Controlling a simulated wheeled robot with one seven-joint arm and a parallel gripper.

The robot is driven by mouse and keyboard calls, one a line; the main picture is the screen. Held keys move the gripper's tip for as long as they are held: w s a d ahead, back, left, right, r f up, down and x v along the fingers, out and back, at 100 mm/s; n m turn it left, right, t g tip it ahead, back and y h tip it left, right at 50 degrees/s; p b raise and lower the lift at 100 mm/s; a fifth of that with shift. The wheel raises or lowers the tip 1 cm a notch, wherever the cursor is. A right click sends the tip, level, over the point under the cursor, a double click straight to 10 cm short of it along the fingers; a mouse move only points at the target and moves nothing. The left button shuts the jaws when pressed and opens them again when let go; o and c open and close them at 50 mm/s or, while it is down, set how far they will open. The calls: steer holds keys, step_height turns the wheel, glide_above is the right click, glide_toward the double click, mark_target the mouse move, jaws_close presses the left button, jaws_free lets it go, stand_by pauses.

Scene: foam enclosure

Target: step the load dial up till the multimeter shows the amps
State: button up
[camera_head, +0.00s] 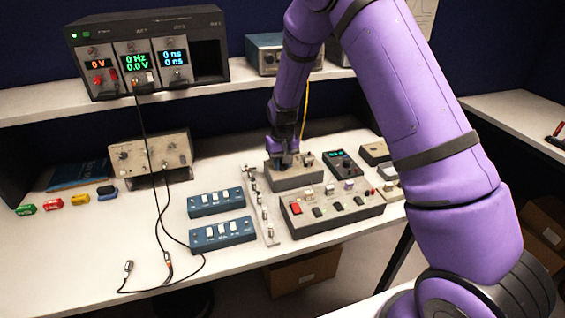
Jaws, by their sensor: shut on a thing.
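My gripper (286,158) points down onto the left part of the top of a grey box (296,183) on the bench. It is shut on what seems to be the load dial there; the fingers hide the dial and its setting. A small light knob shows on the right of the same box. The multimeter (343,164) is a dark handheld unit just right of the box. Its small teal display is lit, but the digits are too small to read.
A grey panel (333,213) with a red switch and several knobs stands in front. Two blue switch boxes (222,235) and a metal rail (259,207) lie to the left. An instrument rack (150,52) stands on the shelf. Black leads cross the left bench.

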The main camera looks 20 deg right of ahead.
stand_by(0.4)
steer(key=o, duration=0.9)
step_height(320, 180, up, 11)
steer(key=shift+f, duration=0.1)
